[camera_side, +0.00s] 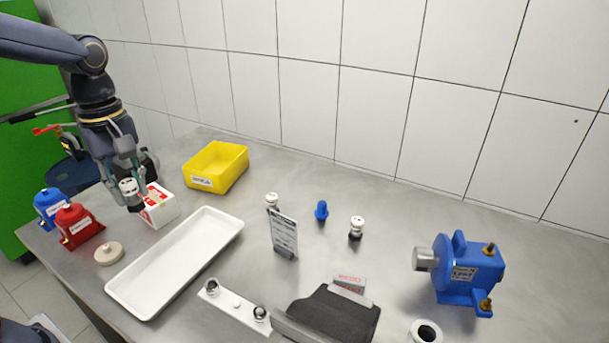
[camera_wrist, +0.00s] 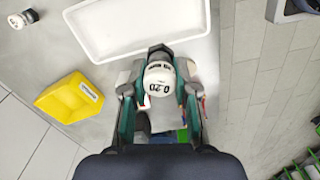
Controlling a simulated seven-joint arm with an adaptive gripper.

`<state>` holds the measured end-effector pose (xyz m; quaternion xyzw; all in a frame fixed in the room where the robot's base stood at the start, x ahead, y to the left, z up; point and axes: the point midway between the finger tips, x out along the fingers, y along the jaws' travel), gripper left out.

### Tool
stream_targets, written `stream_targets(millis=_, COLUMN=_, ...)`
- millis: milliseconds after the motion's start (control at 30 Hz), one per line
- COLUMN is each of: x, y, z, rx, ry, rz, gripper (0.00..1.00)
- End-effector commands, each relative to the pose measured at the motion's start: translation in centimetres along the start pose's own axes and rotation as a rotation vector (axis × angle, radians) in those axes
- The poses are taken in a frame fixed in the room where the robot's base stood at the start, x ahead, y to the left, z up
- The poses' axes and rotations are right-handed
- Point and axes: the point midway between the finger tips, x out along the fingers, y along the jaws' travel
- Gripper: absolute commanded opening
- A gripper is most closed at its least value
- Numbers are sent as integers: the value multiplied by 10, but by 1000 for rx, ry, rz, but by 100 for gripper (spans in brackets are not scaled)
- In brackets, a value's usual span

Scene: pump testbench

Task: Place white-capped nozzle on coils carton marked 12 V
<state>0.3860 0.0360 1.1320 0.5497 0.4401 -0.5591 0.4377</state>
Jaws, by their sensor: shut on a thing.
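My gripper (camera_side: 124,184) is shut on a white-capped nozzle with a dark lower part (camera_side: 131,190). In the wrist view the nozzle's white cap (camera_wrist: 160,84) reads "0.20" and sits between the two fingers. A white carton with red print (camera_side: 161,209) stands on the table just right of the nozzle in the side view. The nozzle overlaps the carton's left edge there, and I cannot tell whether it touches it. The carton's voltage marking is too small to read, and the carton is mostly hidden under my gripper in the wrist view.
A white tray (camera_side: 146,302) and a yellow bin (camera_side: 238,178) stand close to the carton. Two other white-capped nozzles (camera_side: 357,226) (camera_side: 272,200) stand near a sign (camera_side: 284,236).

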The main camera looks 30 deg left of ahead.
Motion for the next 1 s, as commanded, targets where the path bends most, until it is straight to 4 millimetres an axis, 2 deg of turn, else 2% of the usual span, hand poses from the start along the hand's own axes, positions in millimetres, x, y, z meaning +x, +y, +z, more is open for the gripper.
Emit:
stream_targets(millis=33, x=-6, y=-3, z=-24, rx=-113, ry=1, rz=3, gripper=0)
stream_targets(millis=100, x=-12, y=-9, z=-52, rx=-242, ry=3, rz=8, gripper=0)
stream_targets(millis=200, x=-16, y=-20, z=-83, rx=-360, ry=7, rz=14, gripper=0)
stream_targets(millis=333, x=-16, y=-33, z=-104, rx=-440, ry=7, rz=13, gripper=0)
stream_targets(millis=433, x=-12, y=-32, z=-113, rx=-459, ry=6, rz=11, gripper=0)
stream_targets(millis=567, x=1, y=-11, z=-129, rx=-459, ry=6, rz=7, gripper=0)
stream_targets(millis=800, x=32, y=42, z=-165, rx=-458, ry=4, rz=8, gripper=0)
stream_targets(millis=1000, x=67, y=66, z=-182, rx=-458, ry=5, rz=11, gripper=0)
